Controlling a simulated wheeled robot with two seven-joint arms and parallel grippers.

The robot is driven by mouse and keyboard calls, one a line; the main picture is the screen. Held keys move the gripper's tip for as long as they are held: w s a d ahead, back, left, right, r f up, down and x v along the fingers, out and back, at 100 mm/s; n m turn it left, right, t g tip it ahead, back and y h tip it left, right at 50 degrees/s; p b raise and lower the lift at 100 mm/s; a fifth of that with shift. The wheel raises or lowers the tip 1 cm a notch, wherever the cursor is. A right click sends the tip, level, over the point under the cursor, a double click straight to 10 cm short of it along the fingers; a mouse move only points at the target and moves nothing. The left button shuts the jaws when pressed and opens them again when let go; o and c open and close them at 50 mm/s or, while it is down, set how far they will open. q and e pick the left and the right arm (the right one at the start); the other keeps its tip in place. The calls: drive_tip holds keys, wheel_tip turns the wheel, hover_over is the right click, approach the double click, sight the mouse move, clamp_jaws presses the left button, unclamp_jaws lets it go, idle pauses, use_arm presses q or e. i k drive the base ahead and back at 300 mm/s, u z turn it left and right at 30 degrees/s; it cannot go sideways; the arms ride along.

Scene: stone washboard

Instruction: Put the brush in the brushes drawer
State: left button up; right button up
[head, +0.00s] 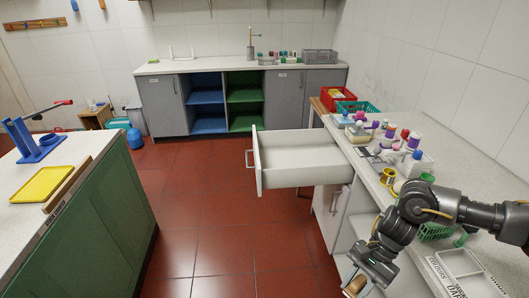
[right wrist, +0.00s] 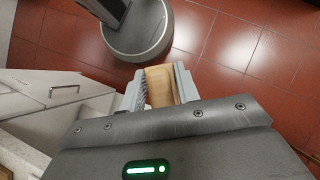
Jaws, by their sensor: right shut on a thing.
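My right gripper (head: 357,284) is low at the bottom of the head view, beside the front of the right-hand counter. It is shut on a tan wooden piece, which I take to be the brush (head: 355,287); in the right wrist view the brush (right wrist: 159,86) sits between both fingers. Any bristles are hidden. A white drawer (head: 262,179) stands pulled out from the right-hand counter, farther away than the gripper. Its visible inside looks empty, and I can read no label on it. My left gripper is not in view.
The right-hand counter (head: 455,160) carries several bottles, a green basket (head: 437,231) and a white tray (head: 466,272). A green-sided bench (head: 100,215) with a yellow tray (head: 43,184) stands at left. The red tiled floor (head: 195,225) between them is clear.

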sight(312, 162)
drive_tip(key=u, duration=0.8)
drive_tip(key=i, duration=3.45)
drive_tip(key=z, duration=1.55)
drive_tip(key=i, duration=0.75)
drive_tip(key=z, duration=0.8)
